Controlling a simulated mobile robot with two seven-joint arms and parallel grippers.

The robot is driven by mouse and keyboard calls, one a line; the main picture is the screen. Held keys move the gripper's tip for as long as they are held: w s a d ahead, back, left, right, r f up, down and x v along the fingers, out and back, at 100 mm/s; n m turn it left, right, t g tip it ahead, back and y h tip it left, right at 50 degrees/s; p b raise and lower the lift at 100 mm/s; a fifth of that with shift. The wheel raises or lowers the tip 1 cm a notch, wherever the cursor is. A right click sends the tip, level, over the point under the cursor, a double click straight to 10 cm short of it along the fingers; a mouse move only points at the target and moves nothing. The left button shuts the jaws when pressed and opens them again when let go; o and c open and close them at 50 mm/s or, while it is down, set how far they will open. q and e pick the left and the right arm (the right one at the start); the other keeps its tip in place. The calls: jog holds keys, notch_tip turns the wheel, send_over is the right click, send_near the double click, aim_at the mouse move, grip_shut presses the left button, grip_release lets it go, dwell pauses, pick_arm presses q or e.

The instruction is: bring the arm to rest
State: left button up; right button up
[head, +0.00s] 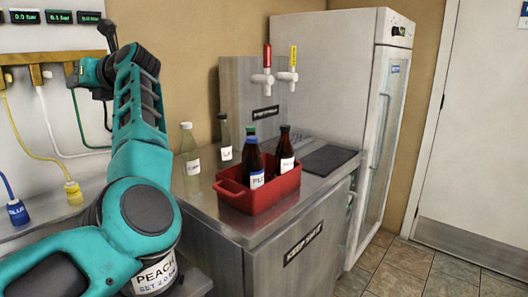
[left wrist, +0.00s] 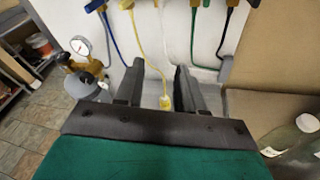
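My left arm, teal and black, comes in from the lower left of the head view and reaches up in front of the hose wall. Its gripper (left wrist: 158,88) shows in the left wrist view with two dark fingers wide apart and nothing held between them. A yellow hose with a yellow connector (left wrist: 165,102) shows through the gap, beyond the fingers; the exact distance is unclear. My right arm and gripper are in neither view.
A steel counter (head: 215,222) holds a red crate (head: 259,197) with brown bottles, and clear bottles (head: 190,155) beside it. Taps (head: 266,75) stand behind. A bucket labelled PEACH (head: 155,275) is partly hidden by my arm. A gauge (left wrist: 80,46) shows left. Floor is clear at right.

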pick_arm(q)
jog(key=s+a+f+m+t+y+p, duration=0.1)
jog(key=s+a+f+m+t+y, duration=0.15)
jog(key=f+m, duration=0.25)
jog(key=s+a+f+m+t+y, duration=0.1)
jog(key=a+f+m+y, duration=0.15)
jog(key=f+m, duration=0.2)
jog(key=s+d+f+m+t+h+p, duration=0.1)
jog(key=s+d+f+m+t+h, duration=0.15)
jog(key=d+f+m+h, duration=0.35)
jog(key=s+d+f+m+t+h, duration=0.1)
jog(key=d+f+m+t+h, duration=0.2)
jog(key=f+m, duration=0.55)
jog(key=s+d+f+m+t+h+p, duration=0.1)
jog(key=s+d+f+m+t+h, duration=0.25)
jog(key=m, duration=0.65)
jog(key=s+d+f+m+g+h, duration=0.3)
jog(key=s+d+f+m, duration=0.1)
jog(key=s+f, duration=0.4)
jog(key=s+d+f+m+g+h, duration=0.2)
jog(key=s+d+f+m+g, duration=0.1)
jog(key=s+f, duration=0.5)
jog(key=s+d+f+m+g+h, duration=0.3)
jog(key=s+d+f+m, duration=0.3)
jog(key=s+f, duration=0.2)
jog(key=shift+s+m+h+p, duration=0.35)
jog(key=shift+s+m+p, duration=0.1)
jog(key=shift+s, duration=0.2)
jog(key=shift+d+f, duration=0.1)
